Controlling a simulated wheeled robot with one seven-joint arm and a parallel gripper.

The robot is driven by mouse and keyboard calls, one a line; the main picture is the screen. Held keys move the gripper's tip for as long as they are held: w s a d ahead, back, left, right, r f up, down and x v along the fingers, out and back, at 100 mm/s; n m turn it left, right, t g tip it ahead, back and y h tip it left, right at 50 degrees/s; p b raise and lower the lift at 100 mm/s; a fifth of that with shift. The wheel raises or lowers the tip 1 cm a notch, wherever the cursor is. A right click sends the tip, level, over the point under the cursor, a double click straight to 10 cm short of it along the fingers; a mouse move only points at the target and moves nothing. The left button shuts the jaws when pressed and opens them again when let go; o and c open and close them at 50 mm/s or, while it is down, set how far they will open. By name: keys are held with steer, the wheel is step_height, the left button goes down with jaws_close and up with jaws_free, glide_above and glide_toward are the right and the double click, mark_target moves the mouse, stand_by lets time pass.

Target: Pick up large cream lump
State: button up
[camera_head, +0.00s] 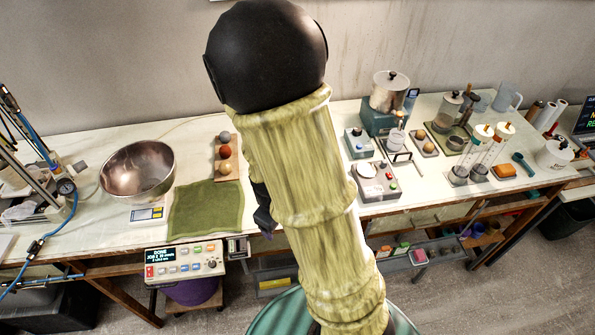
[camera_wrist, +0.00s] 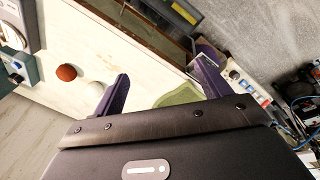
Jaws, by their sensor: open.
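A cream-tan lump (camera_head: 225,169), likely the large cream lump, sits at the near end of a wooden board (camera_head: 233,178) on the bench. A red-brown lump (camera_head: 224,152) and a greyer lump (camera_head: 224,137) sit behind it in a row. In the wrist view a pale cream lump (camera_wrist: 96,88) shows just left of the left finger, with the red lump (camera_wrist: 66,72) beyond it. My gripper (camera_wrist: 162,88) is open and empty, its purple fingers spread. In the head view my gripper (camera_head: 265,222) is mostly hidden behind my arm, right of the green cloth.
A green cloth (camera_head: 206,209) lies in front of the board; it also shows between my fingers in the wrist view (camera_wrist: 180,95). A steel bowl (camera_head: 138,171) and a small scale (camera_head: 147,215) stand to the left. Jars and devices crowd the right. A control box (camera_head: 186,263) sits at the front edge.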

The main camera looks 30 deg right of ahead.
steer(key=w+d+f+n+t+h+b, duration=0.1)
steer(key=w+d+f+n+h+b, duration=0.1)
steer(key=n, duration=0.3)
steer(key=w+d+f+n+t+h+b, duration=0.2)
steer(key=w+f+n, duration=0.1)
steer(key=f+n, duration=0.2)
steer(key=w+d+f+n+t+h+b, duration=0.1)
steer(key=w+d+f+n+h, duration=0.1)
steer(key=n, duration=0.4)
steer(key=shift+w+d+f+n+h+b, duration=0.2)
steer(key=shift+w+f+n+h+b, duration=0.2)
steer(key=shift+f+h, duration=0.3)
steer(key=w+r+n+t, duration=0.1)
steer(key=n, duration=0.1)
steer(key=w+a+r+n+t, duration=0.1)
steer(key=n, duration=0.1)
steer(key=w+n+t+b, duration=0.1)
steer(key=w+t, duration=0.1)
steer(key=shift+a+r+n+h, duration=0.3)
steer(key=shift+a+r+n, duration=0.1)
steer(key=shift+w+a+r+n, duration=0.1)
steer(key=shift+w+r+n, duration=0.05)
steer(key=shift+r+n, duration=0.25)
steer(key=shift+f, duration=0.1)
steer(key=p+x, duration=0.2)
steer(key=x, duration=1)
